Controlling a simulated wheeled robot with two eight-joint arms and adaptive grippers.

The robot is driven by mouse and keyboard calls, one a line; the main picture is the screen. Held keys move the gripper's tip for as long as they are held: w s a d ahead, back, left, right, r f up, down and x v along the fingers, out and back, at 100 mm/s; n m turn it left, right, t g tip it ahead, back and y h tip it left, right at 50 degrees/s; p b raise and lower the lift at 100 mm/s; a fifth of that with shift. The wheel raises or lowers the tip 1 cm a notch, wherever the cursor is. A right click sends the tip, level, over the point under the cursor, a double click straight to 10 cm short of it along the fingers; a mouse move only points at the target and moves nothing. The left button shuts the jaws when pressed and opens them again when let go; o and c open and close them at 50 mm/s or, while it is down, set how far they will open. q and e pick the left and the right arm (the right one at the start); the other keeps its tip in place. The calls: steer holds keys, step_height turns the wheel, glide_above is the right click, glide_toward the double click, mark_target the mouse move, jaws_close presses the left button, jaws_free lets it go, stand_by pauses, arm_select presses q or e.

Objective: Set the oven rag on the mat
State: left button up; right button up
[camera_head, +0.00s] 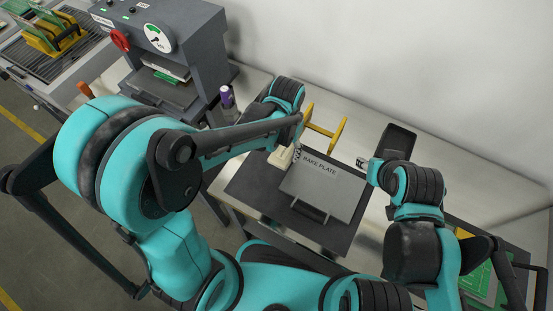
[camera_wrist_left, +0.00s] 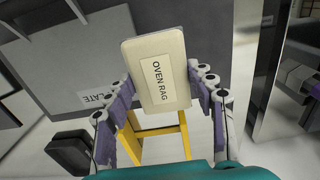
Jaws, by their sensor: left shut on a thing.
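The oven rag (camera_wrist_left: 158,70) is a cream, rounded block with a printed label. My left gripper (camera_wrist_left: 163,82) is shut on it, with purple-padded fingers on its two sides in the left wrist view. In the head view the rag (camera_head: 281,158) shows partly below my left gripper (camera_head: 295,153), over or beside the far left edge of the dark mat (camera_head: 246,186). I cannot tell whether it touches the mat. My right gripper (camera_head: 364,163) is small and mostly hidden by its own wrist; its jaw state is unclear.
A grey bake plate (camera_head: 325,188) covers much of the mat. A yellow stand (camera_head: 326,132) and a dark tray (camera_head: 397,141) are behind. Bare mat shows left of the plate.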

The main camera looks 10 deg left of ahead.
mark_target(274, 157)
arm_select(q)
steer(key=a, duration=0.1)
steer(key=a+f, duration=0.2)
steer(key=shift+w+a+b, duration=0.15)
steer(key=shift+w+b, duration=0.1)
steer(key=shift+b, duration=0.15)
step_height(274, 157, down, 4)
steer(key=shift+f+b, duration=0.1)
steer(key=shift+b, duration=0.95)
steer(key=o, duration=1.1)
